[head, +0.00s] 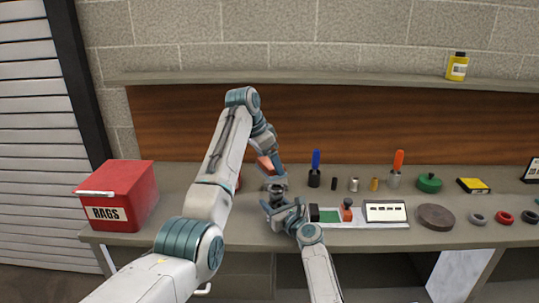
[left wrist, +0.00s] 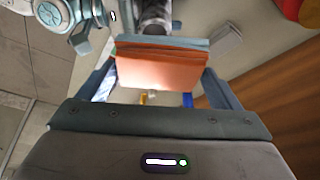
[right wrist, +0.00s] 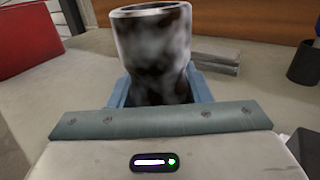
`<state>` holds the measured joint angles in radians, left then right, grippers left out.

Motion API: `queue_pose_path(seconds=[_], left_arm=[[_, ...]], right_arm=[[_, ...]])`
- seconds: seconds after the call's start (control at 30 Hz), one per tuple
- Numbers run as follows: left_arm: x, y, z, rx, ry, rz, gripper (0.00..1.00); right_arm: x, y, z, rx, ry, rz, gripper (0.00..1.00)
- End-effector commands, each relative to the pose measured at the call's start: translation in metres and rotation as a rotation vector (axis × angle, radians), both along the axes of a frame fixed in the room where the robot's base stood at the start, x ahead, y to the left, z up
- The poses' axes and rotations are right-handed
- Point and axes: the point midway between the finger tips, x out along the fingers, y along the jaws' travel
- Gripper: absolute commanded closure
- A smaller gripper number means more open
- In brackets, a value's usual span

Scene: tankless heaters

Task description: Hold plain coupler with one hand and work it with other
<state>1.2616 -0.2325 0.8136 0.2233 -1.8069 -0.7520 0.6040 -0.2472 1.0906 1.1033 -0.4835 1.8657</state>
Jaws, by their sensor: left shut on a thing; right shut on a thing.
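The plain coupler (right wrist: 155,50), a mottled dark-grey metal tube with an open top rim, stands upright between the fingers of my right gripper (right wrist: 160,95). In the head view my right gripper (head: 277,207) is shut on it, at the bench's middle. My left gripper (head: 268,170) is above it, shut on an orange block (left wrist: 160,70) with a blue-grey layer along one edge. The orange block also shows in the head view (head: 265,164). A grey tube end (left wrist: 153,22) shows just beyond the block in the left wrist view. I cannot tell whether block and coupler touch.
A red rags box (head: 130,195) stands at the left of the bench (head: 260,240). A tray (head: 365,224) with a green pad and white display is right of my right gripper. Behind it stand a blue-handled tool (head: 315,165), small cylinders and an orange-handled tool (head: 398,165).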

Motion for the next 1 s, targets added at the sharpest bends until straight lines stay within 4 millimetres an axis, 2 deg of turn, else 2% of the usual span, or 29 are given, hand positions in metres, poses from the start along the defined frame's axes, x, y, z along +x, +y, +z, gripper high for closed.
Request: queue_pose_path(seconds=[0.47,0.53,0.6,0.93,1.0], left_arm=[[0.000,0.000,-0.044,0.000,0.002,0.000,0.32],[0.000,0.000,-0.056,-0.001,0.004,0.001,0.32],[0.000,-0.007,-0.055,-0.001,0.001,-0.002,0.35],[0.000,-0.037,-0.057,0.000,0.003,-0.002,0.36],[0.000,-0.027,-0.058,0.000,0.002,0.001,0.36]], right_arm=[[0.000,0.000,0.000,0.000,0.000,0.000,0.85],[0.000,0.000,0.000,0.000,0.000,0.000,0.85],[0.000,0.000,0.000,0.000,0.000,0.000,0.85],[0.000,0.000,0.000,0.000,0.000,0.000,0.85],[0.000,0.000,0.000,0.000,0.000,0.000,0.85]])
